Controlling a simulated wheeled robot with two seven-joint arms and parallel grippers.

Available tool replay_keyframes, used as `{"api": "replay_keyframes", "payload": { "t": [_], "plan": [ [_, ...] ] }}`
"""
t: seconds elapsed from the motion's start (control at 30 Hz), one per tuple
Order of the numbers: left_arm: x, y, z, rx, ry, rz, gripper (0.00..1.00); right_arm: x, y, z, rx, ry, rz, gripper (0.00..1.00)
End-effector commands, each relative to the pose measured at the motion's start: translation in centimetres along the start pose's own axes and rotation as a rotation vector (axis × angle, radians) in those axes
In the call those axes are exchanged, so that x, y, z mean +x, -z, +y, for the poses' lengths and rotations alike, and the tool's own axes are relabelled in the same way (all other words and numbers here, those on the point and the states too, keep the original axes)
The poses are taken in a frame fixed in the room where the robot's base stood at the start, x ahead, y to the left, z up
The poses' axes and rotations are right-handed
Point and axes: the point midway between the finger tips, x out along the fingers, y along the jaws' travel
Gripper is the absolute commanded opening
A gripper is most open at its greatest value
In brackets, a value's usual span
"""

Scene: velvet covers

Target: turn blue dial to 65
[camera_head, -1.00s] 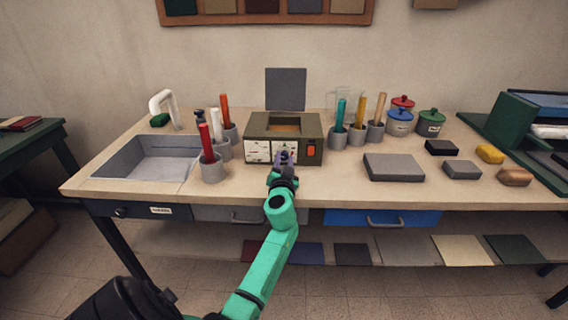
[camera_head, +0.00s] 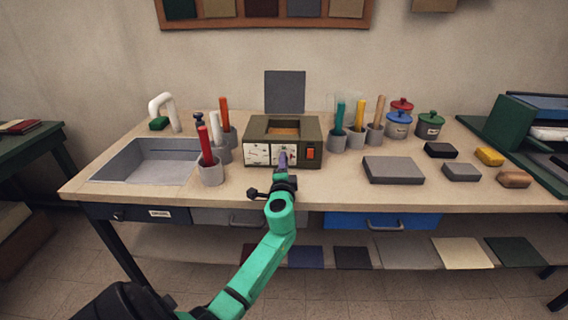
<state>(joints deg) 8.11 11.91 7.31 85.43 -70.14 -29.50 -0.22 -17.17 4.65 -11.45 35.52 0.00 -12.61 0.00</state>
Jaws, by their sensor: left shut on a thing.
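An olive-green box-shaped device (camera_head: 311,131) with an open top stands at the back middle of the workbench. Its front has two white dial panels, a left one (camera_head: 257,154) and a right one (camera_head: 292,153), and an orange-red switch (camera_head: 310,154). My left gripper (camera_head: 282,159) is at the right panel, shut on the dial there. The gripper hides most of that dial, so its blue colour and its reading cannot be made out. The marks on the panels are too small to read. My right gripper is not in view.
Grey cups with coloured-handled tools stand left (camera_head: 210,171) and right (camera_head: 337,140) of the device. A grey sink (camera_head: 150,168) is at the left. A grey slab (camera_head: 393,170) and several small blocks lie at the right. The front middle of the bench (camera_head: 330,190) is clear.

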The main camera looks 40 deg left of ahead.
Motion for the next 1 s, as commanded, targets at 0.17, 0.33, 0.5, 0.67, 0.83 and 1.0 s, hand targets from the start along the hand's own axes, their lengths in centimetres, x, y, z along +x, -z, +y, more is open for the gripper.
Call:
{"api": "replay_keyframes", "payload": {
  "t": [0.17,0.33,0.5,0.67,0.83,1.0],
  "plan": [
    [0.1,0.0,-0.5,0.166,0.007,-0.002,0.00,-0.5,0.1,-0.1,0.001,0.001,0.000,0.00],
    [0.1,0.0,-0.6,0.328,0.008,-0.002,0.00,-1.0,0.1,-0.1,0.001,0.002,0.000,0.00],
    [0.1,-0.1,-0.6,0.490,0.008,-0.004,0.00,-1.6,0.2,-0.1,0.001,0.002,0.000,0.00],
    [0.1,-0.1,-0.7,0.641,0.009,-0.004,0.00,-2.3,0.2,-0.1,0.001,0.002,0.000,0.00],
    [0.2,-0.1,-0.7,0.798,0.010,-0.005,0.00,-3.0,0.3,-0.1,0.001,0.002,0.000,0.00],
    [0.2,-0.1,-0.7,0.939,0.010,-0.007,0.00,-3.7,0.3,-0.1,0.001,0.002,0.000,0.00]
  ]
}}
